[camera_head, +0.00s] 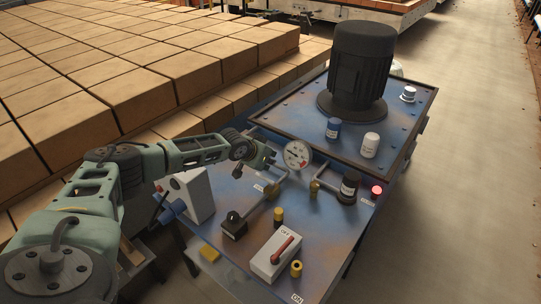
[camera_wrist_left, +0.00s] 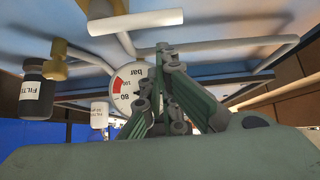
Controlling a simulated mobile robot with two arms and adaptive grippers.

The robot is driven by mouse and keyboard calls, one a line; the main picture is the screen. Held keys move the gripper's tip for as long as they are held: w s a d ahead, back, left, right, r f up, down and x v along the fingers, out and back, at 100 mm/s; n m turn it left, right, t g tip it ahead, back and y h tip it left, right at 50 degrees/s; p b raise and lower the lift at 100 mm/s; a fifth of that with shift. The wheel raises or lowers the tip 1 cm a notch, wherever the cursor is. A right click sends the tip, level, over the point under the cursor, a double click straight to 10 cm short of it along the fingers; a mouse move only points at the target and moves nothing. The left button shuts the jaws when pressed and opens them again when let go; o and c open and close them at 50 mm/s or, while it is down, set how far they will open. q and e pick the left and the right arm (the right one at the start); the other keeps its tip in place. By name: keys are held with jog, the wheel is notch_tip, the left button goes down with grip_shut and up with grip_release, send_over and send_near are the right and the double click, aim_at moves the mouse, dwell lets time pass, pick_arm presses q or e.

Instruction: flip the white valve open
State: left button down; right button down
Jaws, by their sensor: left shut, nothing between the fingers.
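My left gripper (camera_head: 268,160) reaches in from the left over the blue machine table (camera_head: 225,205) and is shut with nothing in it. It is just left of the round pressure gauge (camera_head: 298,155). In the left wrist view the shut fingers (camera_wrist_left: 160,65) overlap the right edge of the gauge face (camera_wrist_left: 124,95); I cannot tell if they touch it. A white bar (camera_wrist_left: 136,21) and pale pipes lie above the fingers there. I cannot tell for certain which part is the white valve. A white box with a red lever (camera_head: 283,249) stands near the table's front. My right gripper is out of view.
A black motor (camera_head: 362,70) stands at the back. A grey-white box (camera_head: 192,195) stands left. Bricks (camera_head: 150,95) are stacked behind; the floor at right is clear.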

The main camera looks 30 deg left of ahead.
pick_arm(q)
jog(key=shift+s+f, duration=0.1)
jog(key=shift+s, duration=1)
jog(key=shift+p, duration=0.3)
jog(key=shift+s+a+n+p, duration=0.15)
jog(key=shift+n+p, duration=0.15)
jog(key=shift+p, duration=0.4)
